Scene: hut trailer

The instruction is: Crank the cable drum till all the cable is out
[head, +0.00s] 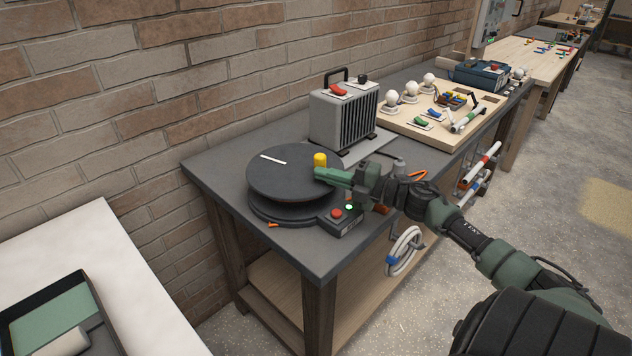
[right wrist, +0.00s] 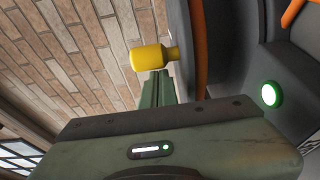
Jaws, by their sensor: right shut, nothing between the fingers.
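The cable drum (head: 272,181) lies flat on the near end of the dark workbench, with a dark round top and a white stripe. Its yellow crank knob (head: 320,159) stands upright near the rim; it also shows in the right wrist view (right wrist: 150,58). My right gripper (head: 318,174) is shut and empty, its fingertips right beside the knob on the near side. I cannot tell whether they touch it. Orange cable (right wrist: 293,12) shows near the drum in the right wrist view. Short orange ends (head: 273,225) show by the drum base. My left gripper is out of view.
A control box with a red button (head: 337,213) and a lit green one (head: 349,206) sits at the drum's front. A grey heater (head: 342,118) stands behind. A wooden board (head: 437,115) with bulbs lies further right. A white table (head: 100,250) is at left.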

